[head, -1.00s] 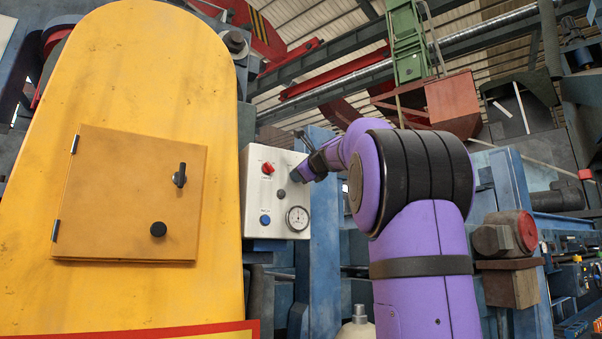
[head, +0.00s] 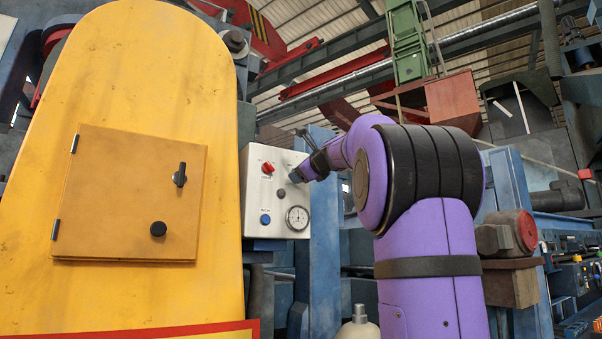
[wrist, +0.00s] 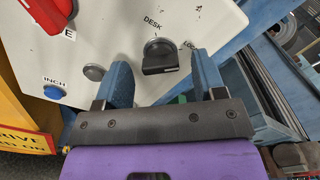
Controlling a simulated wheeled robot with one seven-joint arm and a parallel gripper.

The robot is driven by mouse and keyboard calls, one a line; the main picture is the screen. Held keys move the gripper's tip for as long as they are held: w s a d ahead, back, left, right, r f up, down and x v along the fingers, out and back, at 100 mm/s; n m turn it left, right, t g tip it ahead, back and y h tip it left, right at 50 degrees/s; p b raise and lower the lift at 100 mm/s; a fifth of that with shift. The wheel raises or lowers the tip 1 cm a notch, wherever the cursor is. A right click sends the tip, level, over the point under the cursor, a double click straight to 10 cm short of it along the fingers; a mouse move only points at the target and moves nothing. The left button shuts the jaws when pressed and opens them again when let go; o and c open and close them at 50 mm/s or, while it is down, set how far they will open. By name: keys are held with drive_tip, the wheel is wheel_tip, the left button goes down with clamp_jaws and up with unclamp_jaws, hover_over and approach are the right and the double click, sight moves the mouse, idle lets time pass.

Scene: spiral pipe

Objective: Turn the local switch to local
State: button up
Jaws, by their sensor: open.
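The local switch (wrist: 161,57) is a dark round knob with a raised bar handle. It sits on a white control panel (wrist: 105,35), beside the word DESK and a partly hidden label starting with LOC. The panel also shows in the head view (head: 255,205), where my gripper (head: 294,177) is at its upper right and hides the switch. In the wrist view my gripper (wrist: 160,62) is open, with one blue finger to each side of the knob. Gaps show between the knob and both fingers. The bar lies roughly crosswise, between the fingers.
The panel also carries a red switch (head: 268,168), a grey button (head: 281,193), a blue button (head: 265,219) and a gauge (head: 297,218). A large yellow housing (head: 120,90) stands close on the left. A blue column (head: 325,220) stands right of the panel.

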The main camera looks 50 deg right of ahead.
drive_tip(key=v, duration=0.9)
drive_tip(key=shift+s, duration=0.4)
drive_tip(key=shift+a, duration=0.1)
drive_tip(key=a+f+n+g+y, duration=0.55)
drive_tip(key=a+f+n, duration=0.95)
drive_tip(key=a+f, duration=0.6)
drive_tip(key=s+a+f+n+g, duration=0.2)
drive_tip(key=s+f+n, duration=0.3)
drive_tip(key=f, duration=0.3)
drive_tip(key=s+a+f+n+g, duration=0.2)
drive_tip(key=s+a+f+n, duration=0.3)
drive_tip(key=f, duration=0.4)
drive_tip(key=s+a+f+n+g, duration=0.2)
drive_tip(key=s+a+f+n, duration=0.2)
drive_tip(key=f, duration=0.4)
drive_tip(key=shift+s+f+n, duration=0.35)
drive_tip(key=shift+s+n, duration=0.45)
drive_tip(key=shift+s, duration=0.05)
drive_tip(key=shift+g, duration=0.25)
